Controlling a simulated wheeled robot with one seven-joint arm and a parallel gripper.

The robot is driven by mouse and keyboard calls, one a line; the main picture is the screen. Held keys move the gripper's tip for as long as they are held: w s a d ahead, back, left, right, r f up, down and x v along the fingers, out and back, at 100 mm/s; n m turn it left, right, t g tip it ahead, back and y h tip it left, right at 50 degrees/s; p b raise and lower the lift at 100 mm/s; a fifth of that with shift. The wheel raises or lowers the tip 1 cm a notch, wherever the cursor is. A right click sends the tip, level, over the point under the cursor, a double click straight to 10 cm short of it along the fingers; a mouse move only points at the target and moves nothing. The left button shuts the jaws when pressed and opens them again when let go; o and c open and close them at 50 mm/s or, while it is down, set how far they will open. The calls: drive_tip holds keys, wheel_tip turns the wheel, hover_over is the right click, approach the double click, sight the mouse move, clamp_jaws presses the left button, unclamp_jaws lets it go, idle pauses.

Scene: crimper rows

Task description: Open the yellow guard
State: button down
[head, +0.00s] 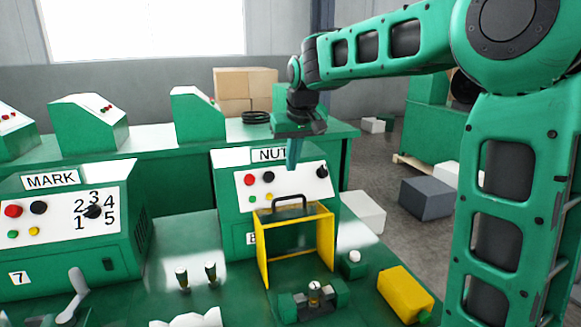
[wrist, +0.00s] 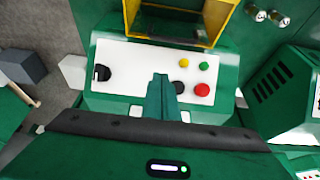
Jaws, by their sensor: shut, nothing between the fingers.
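The yellow guard (head: 262,250) is a box-like frame on the front of the green machine labelled NUT (head: 268,155), with a black handle (head: 290,198) on top. Part of its yellow frame shows at the top of the wrist view (wrist: 222,25). My gripper (head: 291,166) points down above the machine's white control panel, a little above and behind the handle, apart from the guard. In the wrist view my gripper (wrist: 161,77) is shut and empty over the panel, between the dark knob and the buttons. The fingers hide part of the panel there.
A fixture (head: 312,298) sits in front of the guard, with a yellow box (head: 405,293) to its right. Two small bottle-like parts (head: 196,275) stand left of the guard. The MARK machine (head: 70,220) is further left. Bench space between the machines is mostly clear.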

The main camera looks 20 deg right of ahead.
hover_over(293, 206)
drive_tip(key=w, duration=0.4)
wheel_tip(293, 206, down, 7)
drive_tip(key=shift+s+r, duration=0.1)
drive_tip(key=shift+s, duration=0.05)
drive_tip(key=shift+s+f, duration=0.15)
drive_tip(key=shift+f, duration=0.1)
drive_tip(key=shift+s, duration=1.75)
drive_tip(key=shift+s+a+r, duration=0.1)
drive_tip(key=shift+s+r, duration=0.2)
drive_tip(key=shift+s, duration=0.5)
drive_tip(key=shift+s+r, duration=0.25)
drive_tip(key=shift+s, duration=0.6)
drive_tip(key=shift+s+a+r, duration=0.1)
drive_tip(key=shift+s+r, duration=0.2)
drive_tip(key=shift+s, duration=0.5)
